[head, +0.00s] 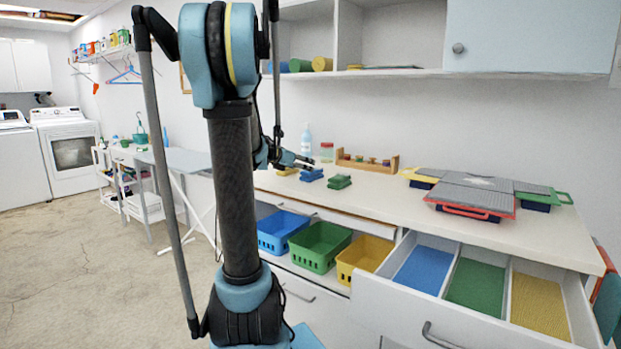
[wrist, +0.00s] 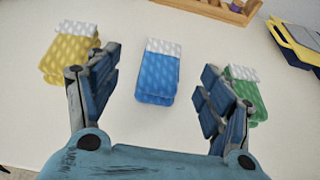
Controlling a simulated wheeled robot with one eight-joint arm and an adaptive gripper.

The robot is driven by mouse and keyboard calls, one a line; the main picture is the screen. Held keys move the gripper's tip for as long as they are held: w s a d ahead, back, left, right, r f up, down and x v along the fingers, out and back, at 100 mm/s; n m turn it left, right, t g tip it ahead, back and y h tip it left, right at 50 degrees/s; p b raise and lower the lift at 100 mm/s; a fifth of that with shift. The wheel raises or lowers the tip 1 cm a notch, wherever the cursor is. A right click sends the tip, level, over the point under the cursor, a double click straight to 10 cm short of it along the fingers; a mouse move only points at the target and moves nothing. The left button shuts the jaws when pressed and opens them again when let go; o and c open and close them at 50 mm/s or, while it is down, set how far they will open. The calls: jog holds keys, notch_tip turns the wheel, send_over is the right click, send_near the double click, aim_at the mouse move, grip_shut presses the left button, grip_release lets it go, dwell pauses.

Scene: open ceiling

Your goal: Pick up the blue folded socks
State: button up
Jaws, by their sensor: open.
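The blue folded socks (wrist: 157,74) lie on the white counter with a white cuff at the far end. They sit midway between the open fingers of my gripper (wrist: 158,92) in the wrist view, a little beyond the fingertips and apart from them. In the head view the blue socks (head: 311,174) are on the counter just below my gripper (head: 303,161). Yellow folded socks (wrist: 66,54) lie to the left and green folded socks (wrist: 245,92) to the right, each partly hidden by a finger.
A wooden rack (head: 367,163) stands behind the socks. Grey-lidded cases (head: 472,196) lie at the counter's right. Below are blue (head: 282,232), green (head: 318,248) and yellow (head: 362,258) baskets. An open drawer (head: 466,322) with coloured compartments juts out at lower right.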

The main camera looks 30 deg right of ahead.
aim_at(317, 168)
jog(key=x, duration=0.6)
jog(key=shift+d, duration=0.15)
jog(key=shift+x, duration=2.65)
jog(key=shift+s, duration=0.1)
jog(key=shift+c, duration=0.5)
jog(key=c, duration=1)
